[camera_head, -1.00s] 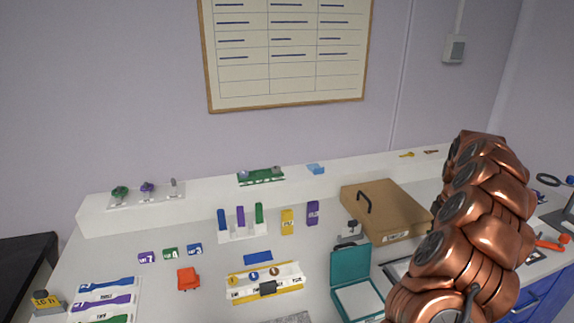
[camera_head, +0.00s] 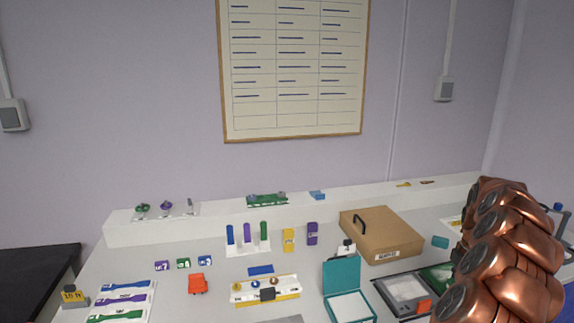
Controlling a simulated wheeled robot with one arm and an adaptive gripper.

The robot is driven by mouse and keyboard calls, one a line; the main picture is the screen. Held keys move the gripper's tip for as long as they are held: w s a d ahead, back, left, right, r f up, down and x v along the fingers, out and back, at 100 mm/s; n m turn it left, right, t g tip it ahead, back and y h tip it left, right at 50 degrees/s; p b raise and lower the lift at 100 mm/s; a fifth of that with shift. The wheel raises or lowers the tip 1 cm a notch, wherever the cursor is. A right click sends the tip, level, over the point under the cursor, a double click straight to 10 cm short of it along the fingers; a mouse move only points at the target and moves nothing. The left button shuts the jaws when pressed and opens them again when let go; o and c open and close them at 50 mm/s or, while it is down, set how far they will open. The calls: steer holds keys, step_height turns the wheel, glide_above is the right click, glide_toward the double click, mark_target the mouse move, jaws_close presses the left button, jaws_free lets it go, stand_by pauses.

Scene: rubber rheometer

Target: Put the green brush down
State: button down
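I cannot make out a green brush for sure in the head view. A white rack (camera_head: 262,250) holds upright blue, purple and green pieces; the green upright piece (camera_head: 263,232) is on its right side, too small to identify. My copper-coloured arm fills the right edge. My gripper and anything it may hold are outside the picture or hidden by the arm.
A brown case (camera_head: 383,238) with a black handle stands right of centre. An open teal box (camera_head: 343,277) is in front of it, with a grey device (camera_head: 402,287) to its right. A red-orange item (camera_head: 198,284) is left of centre. A raised white shelf (camera_head: 225,215) runs along the wall.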

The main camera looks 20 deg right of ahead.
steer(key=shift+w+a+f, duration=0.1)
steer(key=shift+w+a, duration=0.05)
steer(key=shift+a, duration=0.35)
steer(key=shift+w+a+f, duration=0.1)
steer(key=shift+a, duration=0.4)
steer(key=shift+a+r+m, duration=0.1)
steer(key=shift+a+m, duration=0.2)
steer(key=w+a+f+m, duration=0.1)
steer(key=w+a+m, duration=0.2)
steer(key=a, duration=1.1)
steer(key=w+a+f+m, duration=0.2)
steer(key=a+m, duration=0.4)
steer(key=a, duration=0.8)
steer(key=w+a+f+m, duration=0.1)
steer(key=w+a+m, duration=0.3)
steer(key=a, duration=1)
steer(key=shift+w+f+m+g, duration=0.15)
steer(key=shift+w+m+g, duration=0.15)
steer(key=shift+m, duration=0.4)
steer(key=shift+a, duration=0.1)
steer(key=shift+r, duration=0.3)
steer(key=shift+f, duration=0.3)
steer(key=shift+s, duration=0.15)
